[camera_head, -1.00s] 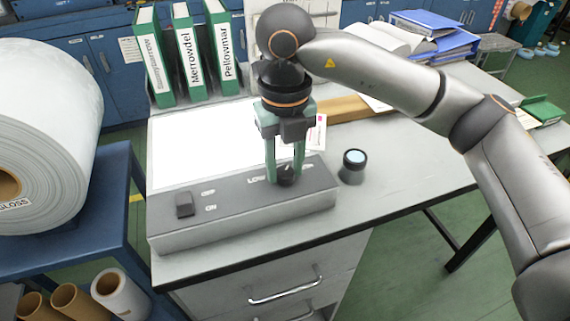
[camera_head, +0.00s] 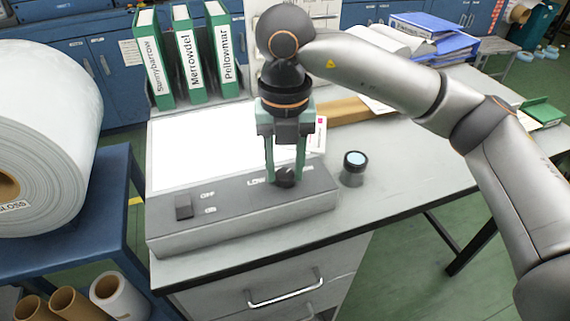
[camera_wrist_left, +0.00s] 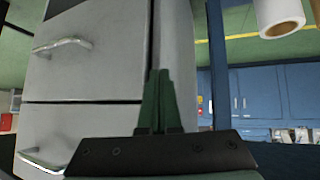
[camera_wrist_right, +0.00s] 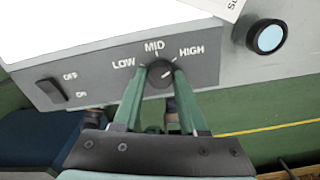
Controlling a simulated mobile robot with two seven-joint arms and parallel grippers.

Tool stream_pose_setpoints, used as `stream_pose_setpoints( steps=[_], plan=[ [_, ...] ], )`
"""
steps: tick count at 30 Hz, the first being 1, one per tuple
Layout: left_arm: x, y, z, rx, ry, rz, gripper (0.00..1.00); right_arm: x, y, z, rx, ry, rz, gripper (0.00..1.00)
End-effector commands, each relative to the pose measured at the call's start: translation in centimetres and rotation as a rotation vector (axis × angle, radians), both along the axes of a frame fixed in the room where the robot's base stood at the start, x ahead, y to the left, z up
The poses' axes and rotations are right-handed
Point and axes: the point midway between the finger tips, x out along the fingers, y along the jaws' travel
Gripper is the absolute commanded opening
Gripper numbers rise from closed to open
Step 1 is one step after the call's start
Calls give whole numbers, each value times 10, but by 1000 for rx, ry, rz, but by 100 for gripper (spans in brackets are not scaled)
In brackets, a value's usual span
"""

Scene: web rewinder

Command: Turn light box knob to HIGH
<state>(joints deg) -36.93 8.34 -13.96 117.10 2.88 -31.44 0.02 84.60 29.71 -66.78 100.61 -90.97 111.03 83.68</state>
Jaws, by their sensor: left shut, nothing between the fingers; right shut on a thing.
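The light box (camera_head: 240,211) stands on the table with its bright white panel (camera_head: 205,150) behind the grey control strip. Its black knob (camera_head: 285,177) shows between the fingers of my right gripper (camera_head: 286,176), which is shut on it from above. In the right wrist view the knob (camera_wrist_right: 160,72) sits below the LOW, MID and HIGH labels (camera_wrist_right: 155,48). I cannot tell for sure which mark its pointer meets. My left gripper (camera_wrist_left: 158,85) is shut and empty, beside the grey drawers (camera_wrist_left: 90,75); it is outside the head view.
A black OFF/ON switch (camera_head: 184,206) is at the strip's left. A small round lens-like object (camera_head: 354,166) stands right of the light box. Green binders (camera_head: 190,60) stand behind the panel. A big white roll (camera_head: 45,130) is at the left.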

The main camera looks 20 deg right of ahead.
Motion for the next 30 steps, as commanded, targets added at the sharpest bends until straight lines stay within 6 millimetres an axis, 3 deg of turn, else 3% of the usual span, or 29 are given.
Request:
stream_pose_setpoints(
  steps=[2, 3, 10, 18, 22, 30],
  plan=[
    [0, 0, 0, 0, 0, 0, 0, 0, 0, 1, 0, -2, -3, 0],
    [0, 0, 0, 0, 0, 0, 0, 0, 0, 1, 0, -2, -3, 44],
    [0, 0, 0, 0, 0, 0, 0, 0, 0, 0, 1, -1, -1, 70],
    [0, 0, 0, 0, 0, 0, 0, 0, 0, 1, 0, -1, 0, 72],
    [-1, 0, 2, -1, 0, -1, 0, 1, 0, 10, 0, -3, 0, 72],
    [-1, -1, 10, -1, 3, -1, 0, 1, 0, 67, 0, -7, -1, 72]
  ],
)
